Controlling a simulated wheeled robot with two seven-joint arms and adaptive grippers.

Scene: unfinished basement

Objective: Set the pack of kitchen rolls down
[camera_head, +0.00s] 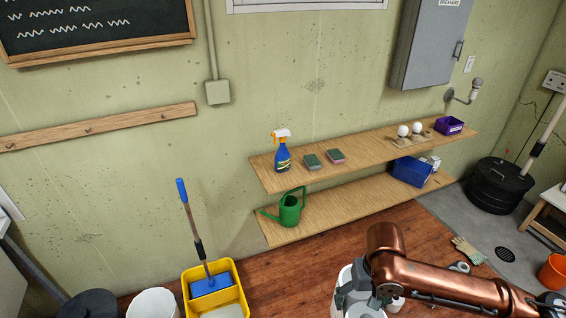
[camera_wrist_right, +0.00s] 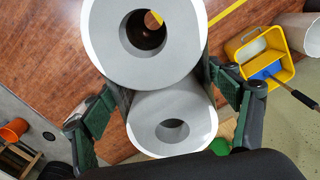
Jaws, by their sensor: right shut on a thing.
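The pack of kitchen rolls (camera_wrist_right: 172,125) shows in the right wrist view as two white rolls seen end-on, one against the other, with round holes in their middles. My right gripper (camera_wrist_right: 165,88) is shut on the pack, with a green-padded finger on each side. In the head view the right gripper (camera_head: 358,292) is at the bottom, right of centre, and parts of the white pack (camera_head: 345,278) show around it. The arm and the picture's lower edge hide much of the pack. I cannot tell whether anything supports it from below. My left gripper is not in view.
A lower shelf (camera_head: 340,207) holds a green watering can (camera_head: 289,210) and a blue box (camera_head: 411,172). An upper shelf (camera_head: 370,147) holds a spray bottle (camera_head: 282,155) and sponges. A yellow mop bucket (camera_head: 216,290) stands at left. Wooden floor (camera_head: 300,275) between is clear.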

